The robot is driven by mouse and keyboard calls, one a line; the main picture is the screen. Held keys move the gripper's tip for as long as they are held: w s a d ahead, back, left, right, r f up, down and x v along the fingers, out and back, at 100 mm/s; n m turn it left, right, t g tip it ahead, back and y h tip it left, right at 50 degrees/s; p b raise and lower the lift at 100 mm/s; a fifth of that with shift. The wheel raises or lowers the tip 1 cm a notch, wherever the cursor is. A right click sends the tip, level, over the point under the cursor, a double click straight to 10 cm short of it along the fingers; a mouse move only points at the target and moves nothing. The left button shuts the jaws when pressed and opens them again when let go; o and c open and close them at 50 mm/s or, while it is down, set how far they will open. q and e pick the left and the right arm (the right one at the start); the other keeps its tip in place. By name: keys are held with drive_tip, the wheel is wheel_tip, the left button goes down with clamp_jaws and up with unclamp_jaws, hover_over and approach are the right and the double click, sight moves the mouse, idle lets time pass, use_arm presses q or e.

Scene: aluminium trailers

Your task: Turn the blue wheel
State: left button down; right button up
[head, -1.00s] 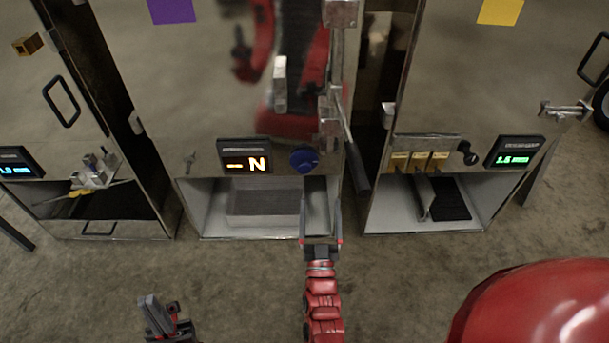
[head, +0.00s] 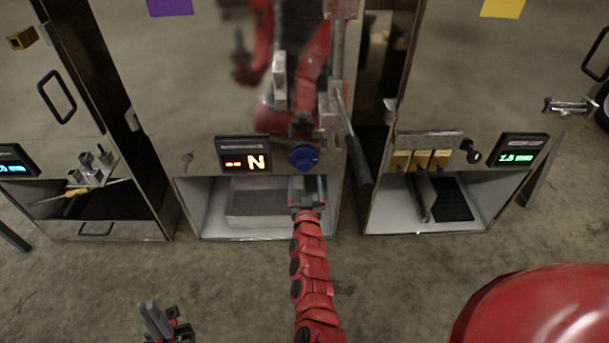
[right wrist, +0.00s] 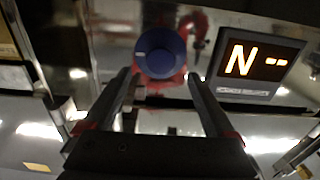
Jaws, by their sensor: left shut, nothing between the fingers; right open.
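The blue wheel (head: 304,156) is a round knob on the front of the middle metal trailer, right of a display (head: 245,155) that reads "-- N" in orange. My right gripper (head: 306,188) is just below the wheel in the head view. In the right wrist view its fingers (right wrist: 160,85) are spread apart with nothing between them. The wheel (right wrist: 160,52) shows there just beyond the fingertips, with a pale mark on its face; I cannot tell whether they touch. My left gripper (head: 160,318) is shut and empty, low at the bottom left, far from the wheel.
A dark-gripped lever (head: 357,160) hangs right of the wheel. Below the wheel is an open white compartment (head: 215,208) with a grey block. The left trailer has a tray of fittings; the right trailer has yellow blocks (head: 420,160) and a green display (head: 516,157).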

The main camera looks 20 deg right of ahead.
sight(304, 168)
drive_tip(key=shift+b+x, duration=0.5)
drive_tip(key=shift+x, duration=2)
drive_tip(key=c, duration=1.4)
